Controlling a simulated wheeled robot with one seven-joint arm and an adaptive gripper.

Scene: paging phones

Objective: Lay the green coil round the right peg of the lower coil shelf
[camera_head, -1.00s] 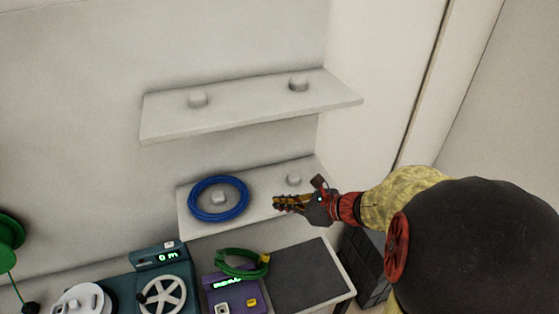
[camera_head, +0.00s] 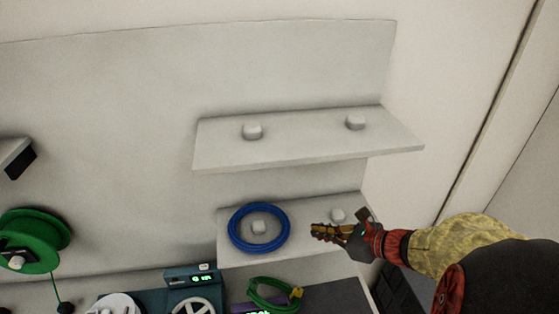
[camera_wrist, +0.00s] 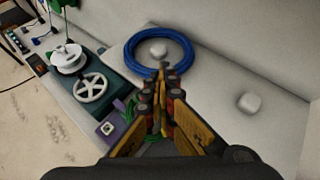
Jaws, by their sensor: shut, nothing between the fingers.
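The green coil (camera_head: 272,293) rests on the purple device (camera_head: 252,308) on the bench below the shelves, with a yellow piece at its right side. In the wrist view only a bit of green shows beside my fingers. The lower coil shelf (camera_head: 300,243) has a left peg (camera_head: 258,227) with a blue coil (camera_head: 232,238) lying round it, and a bare right peg (camera_head: 338,215). The right peg also shows in the wrist view (camera_wrist: 248,103). My gripper (camera_head: 318,231) is shut and empty, over the lower shelf between the blue coil and the right peg.
An upper shelf (camera_head: 300,150) with two bare pegs hangs above. On the bench stand a teal machine (camera_head: 190,277) with a white wheel (camera_head: 194,306) and a dark mat (camera_head: 340,297). A green spool (camera_head: 40,240) is at the left. A wall closes the right side.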

